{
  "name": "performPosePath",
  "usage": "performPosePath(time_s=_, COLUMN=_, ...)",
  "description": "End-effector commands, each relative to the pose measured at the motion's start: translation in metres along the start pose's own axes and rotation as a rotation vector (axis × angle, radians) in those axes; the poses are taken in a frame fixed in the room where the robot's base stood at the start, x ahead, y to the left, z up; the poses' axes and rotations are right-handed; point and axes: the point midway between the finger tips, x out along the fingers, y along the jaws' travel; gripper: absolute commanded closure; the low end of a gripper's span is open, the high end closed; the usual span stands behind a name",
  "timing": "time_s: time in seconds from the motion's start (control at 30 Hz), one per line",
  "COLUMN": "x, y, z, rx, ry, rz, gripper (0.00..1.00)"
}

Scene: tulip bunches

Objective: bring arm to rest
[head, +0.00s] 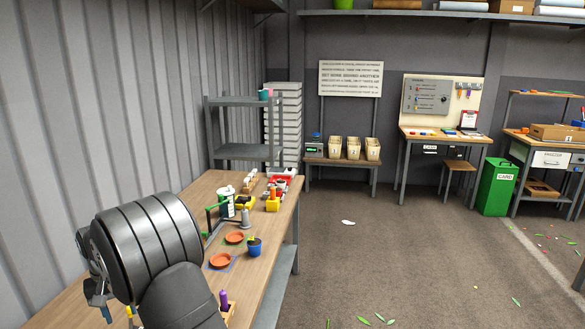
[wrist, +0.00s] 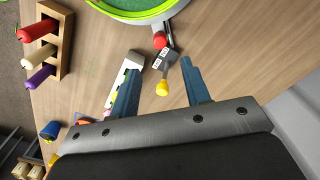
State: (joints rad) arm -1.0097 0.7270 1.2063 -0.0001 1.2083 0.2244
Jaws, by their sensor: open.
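My gripper (wrist: 158,68) shows in the wrist view with its two blue fingers spread apart and nothing held between them.
In the head view, orange saucers (head: 220,260) and a blue pot (head: 254,247) stand on the bench right of my arm.

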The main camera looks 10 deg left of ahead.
Motion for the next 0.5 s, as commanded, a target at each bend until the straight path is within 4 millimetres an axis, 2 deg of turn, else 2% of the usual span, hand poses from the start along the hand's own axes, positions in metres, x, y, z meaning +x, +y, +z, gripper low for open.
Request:
performPosePath(time_s=0.1, x=0.026, y=0.0, z=0.001, rx=0.0, ry=-0.004, rz=0.001, gripper=0.57)
performPosePath(time_s=0.5, x=0.104, y=0.0, z=0.001, rx=0.0, ry=-0.004, rz=0.001, gripper=0.57)
